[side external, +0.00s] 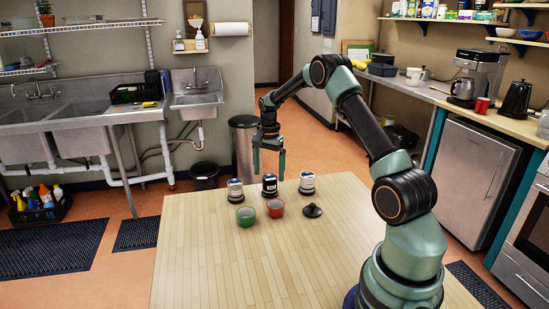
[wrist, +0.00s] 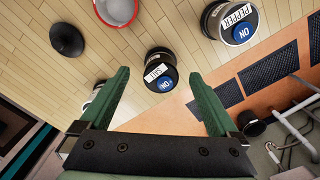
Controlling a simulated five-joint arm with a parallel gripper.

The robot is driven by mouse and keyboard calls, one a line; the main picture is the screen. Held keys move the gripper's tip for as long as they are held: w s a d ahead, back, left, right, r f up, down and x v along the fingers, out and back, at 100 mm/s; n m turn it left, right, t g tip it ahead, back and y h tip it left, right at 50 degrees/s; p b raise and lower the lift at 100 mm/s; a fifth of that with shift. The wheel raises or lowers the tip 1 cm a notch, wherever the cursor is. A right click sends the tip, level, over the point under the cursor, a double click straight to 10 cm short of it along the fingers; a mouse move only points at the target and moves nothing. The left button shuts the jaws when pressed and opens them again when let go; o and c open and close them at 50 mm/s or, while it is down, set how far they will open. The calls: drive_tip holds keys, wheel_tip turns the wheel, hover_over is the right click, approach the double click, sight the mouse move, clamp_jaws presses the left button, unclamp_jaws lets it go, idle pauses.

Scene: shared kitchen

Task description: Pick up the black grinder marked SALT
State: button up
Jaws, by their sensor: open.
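The black grinder marked SALT (wrist: 161,72) stands upright, with a white label and a blue ON disc on its top. In the side view the middle grinder (side external: 269,186) of the row appears to be this one. My gripper (side external: 268,164) is open above the table's far edge, over the middle grinder, fingers pointing down. In the wrist view my gripper (wrist: 158,74) has one finger to each side of the SALT grinder, with nothing held. Height clearance is hard to judge; no contact shows.
A grinder marked PEPPER (wrist: 236,20) stands left in the side view (side external: 235,192). A third grinder (side external: 307,185) stands right, partly hidden by a finger in the wrist view. A green bowl (side external: 246,216), red bowl (side external: 275,208) and dark lid (side external: 312,211) sit nearer. The wooden table (side external: 230,270) is clear in front.

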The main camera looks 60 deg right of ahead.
sight(269, 178)
drive_tip(key=f, duration=0.5)
drive_tip(key=shift+w+d+f, duration=0.1)
drive_tip(key=shift+w+d, duration=0.05)
drive_tip(key=shift+d, duration=0.2)
clamp_jaws()
